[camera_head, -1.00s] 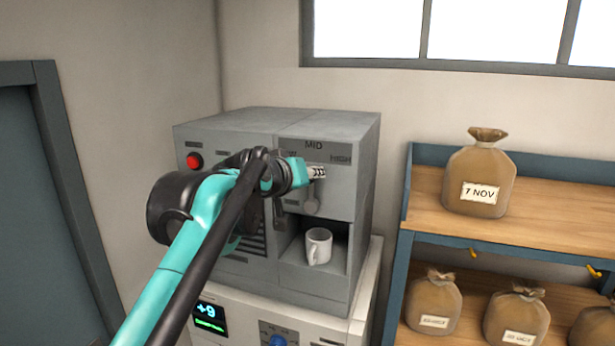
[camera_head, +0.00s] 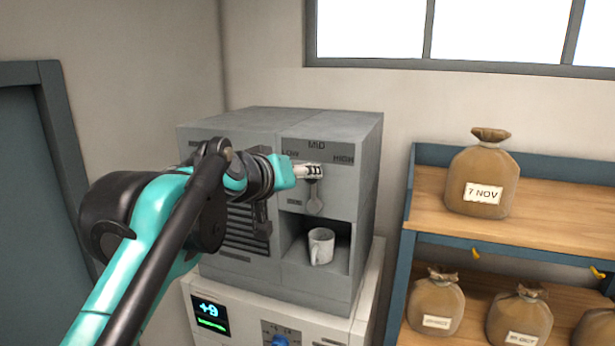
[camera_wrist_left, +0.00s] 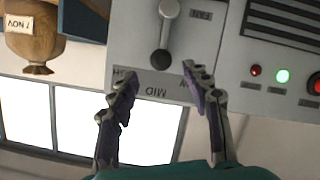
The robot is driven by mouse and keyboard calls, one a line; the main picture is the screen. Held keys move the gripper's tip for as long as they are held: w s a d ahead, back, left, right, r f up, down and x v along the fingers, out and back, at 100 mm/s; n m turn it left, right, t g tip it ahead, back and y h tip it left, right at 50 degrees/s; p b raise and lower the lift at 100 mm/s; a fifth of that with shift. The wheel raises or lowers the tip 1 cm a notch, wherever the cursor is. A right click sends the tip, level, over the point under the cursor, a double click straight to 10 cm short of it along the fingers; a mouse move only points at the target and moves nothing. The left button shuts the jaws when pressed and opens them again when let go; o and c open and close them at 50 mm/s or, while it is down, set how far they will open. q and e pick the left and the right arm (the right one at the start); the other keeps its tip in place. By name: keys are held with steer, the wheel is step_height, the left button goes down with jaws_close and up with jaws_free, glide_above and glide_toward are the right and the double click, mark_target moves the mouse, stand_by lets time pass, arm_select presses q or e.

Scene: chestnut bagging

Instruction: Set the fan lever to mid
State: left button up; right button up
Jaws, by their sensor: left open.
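Contact with the panel cannot be told.
The grey machine (camera_head: 330,125) stands on a white unit (camera_head: 370,290) with a lit display. A white mug (camera_head: 321,247) sits in its recess below the lever. A shelf (camera_head: 560,226) with several brown sacks stands at the right. In the wrist view, lit buttons (camera_wrist_left: 282,76) lie right of the fingers.

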arm_select(q)
steer(key=v, duration=0.5)
steer(key=shift+f, duration=0.1)
steer(key=s+a+f+g+y+b, duration=0.1)
steer(key=s+a+f+b, duration=0.3)
steer(key=f+b, duration=0.8)
steer(key=s+a+f+g+y+b, duration=0.2)
steer(key=s+f+b, duration=0.6)
steer(key=f, duration=3.4)
steer(key=s+a+f+g+y+b, duration=0.2)
steer(key=s+a+f+b, duration=0.4)
steer(key=f+b, duration=1.2)
step_height(320, 180, down, 10)
steer(key=shift+s+g, duration=0.3)
steer(key=shift+g, duration=0.2)
